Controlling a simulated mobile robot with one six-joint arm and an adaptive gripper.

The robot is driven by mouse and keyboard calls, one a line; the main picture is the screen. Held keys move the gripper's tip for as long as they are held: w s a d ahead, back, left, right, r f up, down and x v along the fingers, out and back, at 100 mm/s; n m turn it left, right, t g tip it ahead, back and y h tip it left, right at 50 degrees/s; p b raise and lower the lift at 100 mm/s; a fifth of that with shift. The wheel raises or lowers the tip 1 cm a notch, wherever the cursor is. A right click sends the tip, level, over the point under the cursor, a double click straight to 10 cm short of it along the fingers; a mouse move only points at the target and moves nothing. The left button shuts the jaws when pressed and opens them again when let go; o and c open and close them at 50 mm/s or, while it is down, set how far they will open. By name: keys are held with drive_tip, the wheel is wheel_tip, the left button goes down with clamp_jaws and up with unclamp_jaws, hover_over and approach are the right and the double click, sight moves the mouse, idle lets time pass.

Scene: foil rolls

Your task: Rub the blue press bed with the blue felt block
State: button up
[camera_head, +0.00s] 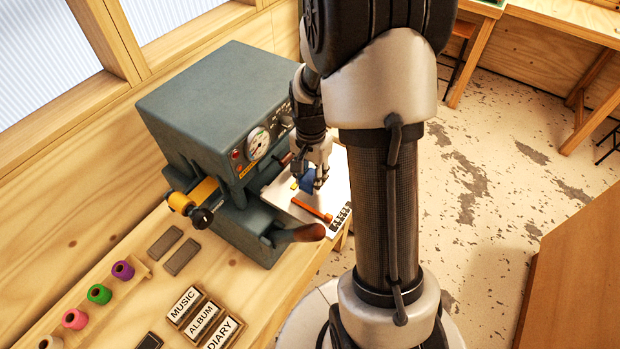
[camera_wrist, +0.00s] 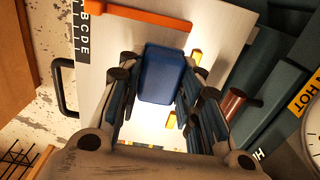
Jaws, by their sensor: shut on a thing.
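My gripper (camera_head: 306,174) is shut on a blue block (camera_wrist: 162,72), which sits between the fingers in the wrist view. The block also shows as a small blue patch (camera_head: 308,181) under the fingers in the head view. Below it is a flat bed on the front of a grey-green press (camera_head: 205,105). The bed surface (camera_head: 278,190) looks white or pale, not blue; it also fills the middle of the wrist view (camera_wrist: 112,55). I cannot tell whether the block touches the bed.
An orange bar (camera_head: 312,210) and a dark lettered strip (camera_head: 341,218) lie at the bed's near edge. Small yellow pieces (camera_wrist: 196,56) are close to the fingers. A brown-handled lever (camera_head: 305,233) juts out in front. Foil rolls (camera_head: 99,293) and labelled blocks (camera_head: 203,320) stand on the bench.

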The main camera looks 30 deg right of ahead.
drive_tip(key=shift+a+r+p, duration=0.1)
drive_tip(key=shift+r+p, duration=1.4)
drive_tip(key=shift+r, duration=0.9)
